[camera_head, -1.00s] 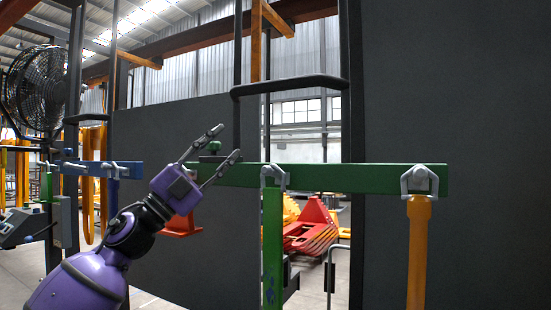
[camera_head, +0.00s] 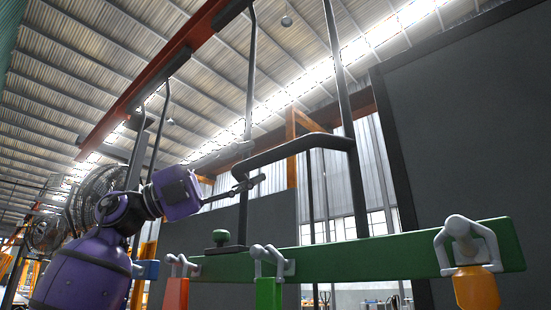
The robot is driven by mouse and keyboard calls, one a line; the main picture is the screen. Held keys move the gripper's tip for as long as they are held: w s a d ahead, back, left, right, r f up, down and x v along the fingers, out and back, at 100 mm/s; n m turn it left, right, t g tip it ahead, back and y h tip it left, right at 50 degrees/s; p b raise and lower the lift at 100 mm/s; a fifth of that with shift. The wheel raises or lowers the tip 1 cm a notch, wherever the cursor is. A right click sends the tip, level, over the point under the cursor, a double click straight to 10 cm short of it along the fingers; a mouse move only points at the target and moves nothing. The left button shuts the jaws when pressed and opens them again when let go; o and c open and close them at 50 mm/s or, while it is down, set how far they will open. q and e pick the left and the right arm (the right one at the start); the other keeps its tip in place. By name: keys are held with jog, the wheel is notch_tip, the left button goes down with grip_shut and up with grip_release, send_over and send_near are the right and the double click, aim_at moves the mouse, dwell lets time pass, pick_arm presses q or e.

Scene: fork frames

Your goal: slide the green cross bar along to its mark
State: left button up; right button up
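The green cross bar (camera_head: 355,260) runs across the lower right of the head view, tilted up to the right by the camera's view. My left gripper (camera_head: 254,164) is above the bar and the knob, apart from both in the picture. Its two grey fingers look spread and nothing shows between them. They overlap the left end of a dark bent rail in the picture; I cannot tell whether they touch it. No mark for the bar can be made out. My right gripper is out of view.
The dark bent rail (camera_head: 300,146) crosses above the green bar. Grey shackles sit on the bar over a red-orange post (camera_head: 176,293), a green post (camera_head: 268,294) and a yellow-orange post (camera_head: 477,289). Dark panels stand behind. A fan (camera_head: 92,198) is at the left.

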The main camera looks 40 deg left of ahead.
aim_at(262, 158)
pick_arm(q)
jog(key=p+x, duration=0.1)
jog(key=x, duration=0.3)
jog(key=shift+d+r, duration=0.1)
jog(key=shift+d, duration=0.05)
jog(key=shift+w+d+r, duration=0.1)
jog(key=shift+w+d, duration=0.25)
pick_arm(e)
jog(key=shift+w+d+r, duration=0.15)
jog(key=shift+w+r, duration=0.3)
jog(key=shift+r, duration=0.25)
